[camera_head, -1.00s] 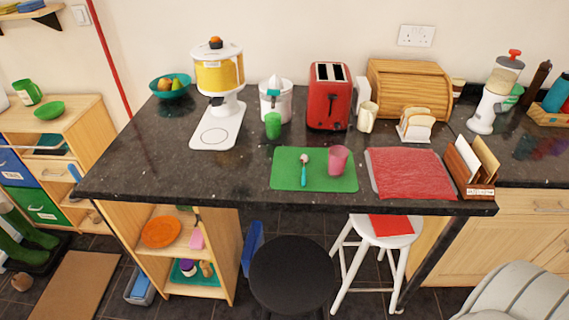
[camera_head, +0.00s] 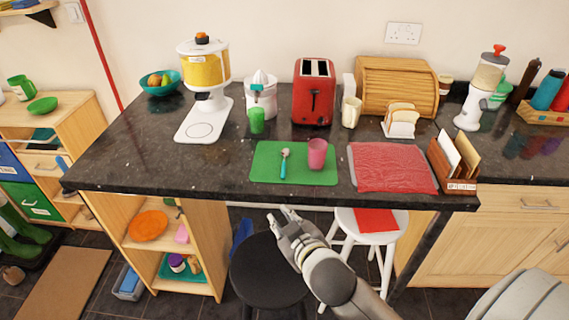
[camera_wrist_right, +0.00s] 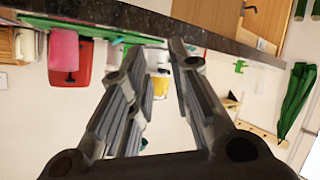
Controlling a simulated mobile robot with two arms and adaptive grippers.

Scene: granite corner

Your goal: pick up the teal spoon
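The teal spoon (camera_head: 284,163) lies on a green mat (camera_head: 262,174) near the front edge of the counter, handle towards the edge. A pink cup (camera_head: 317,154) stands on the mat just to its right. My right gripper (camera_head: 279,214) is below and in front of the counter edge, over the black stool, apart from the spoon. In the right wrist view, the right gripper (camera_wrist_right: 158,48) has its fingers spread with nothing held between them. My left gripper is not in view.
The counter edge (camera_head: 210,194) lies between my right gripper and the mat. A red mat (camera_head: 390,168) lies right of the green one. A green cup (camera_head: 256,120) and red toaster (camera_head: 313,92) stand behind. A black stool (camera_head: 268,272) is below.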

